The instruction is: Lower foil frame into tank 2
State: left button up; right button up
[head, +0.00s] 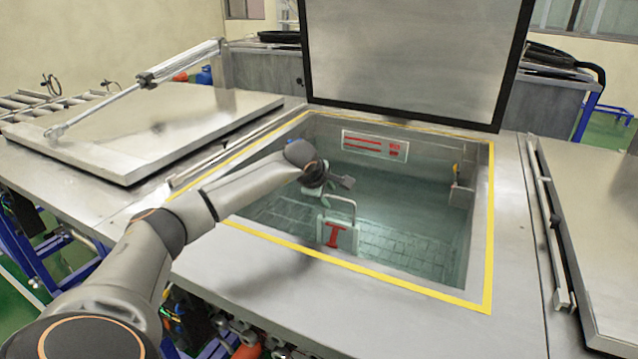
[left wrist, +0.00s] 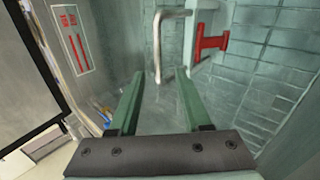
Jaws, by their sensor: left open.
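The foil frame (head: 353,237) is a pale plate with a red I-shaped piece and a metal bar handle on top. It stands inside the open, yellow-edged tank (head: 482,250), low against the gridded bottom; whether it touches the bottom I cannot tell. My left gripper (head: 345,184) is over the tank, just above the handle. In the left wrist view my two green fingers (left wrist: 162,88) are apart and empty. The bent handle (left wrist: 157,50) shows beyond their tips, with the red piece (left wrist: 210,43) to its right. My right gripper is not in view.
The tank's lid (head: 415,60) stands raised at the back. Closed lids lie at left (head: 140,130) and right (head: 605,220). A red-marked label (head: 374,146) is on the tank's back wall. The steel rim in front is clear.

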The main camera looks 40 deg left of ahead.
pick_arm(q)
jog(key=s+d+r+p, duration=0.1)
jog(key=s+r+p, duration=0.2)
jog(key=r, duration=0.7)
jog(key=s+d+r+p, duration=0.1)
jog(key=s+r+p, duration=0.2)
jog(key=r+p, duration=0.4)
notch_tip(320, 180, up, 3)
jog(key=shift+s+d+r, duration=0.15)
jog(key=shift+s+r, duration=0.05)
jog(key=shift+s, duration=0.05)
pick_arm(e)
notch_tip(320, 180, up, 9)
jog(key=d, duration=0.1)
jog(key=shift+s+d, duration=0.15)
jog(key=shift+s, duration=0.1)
pick_arm(q)
jog(key=shift+f, duration=0.1)
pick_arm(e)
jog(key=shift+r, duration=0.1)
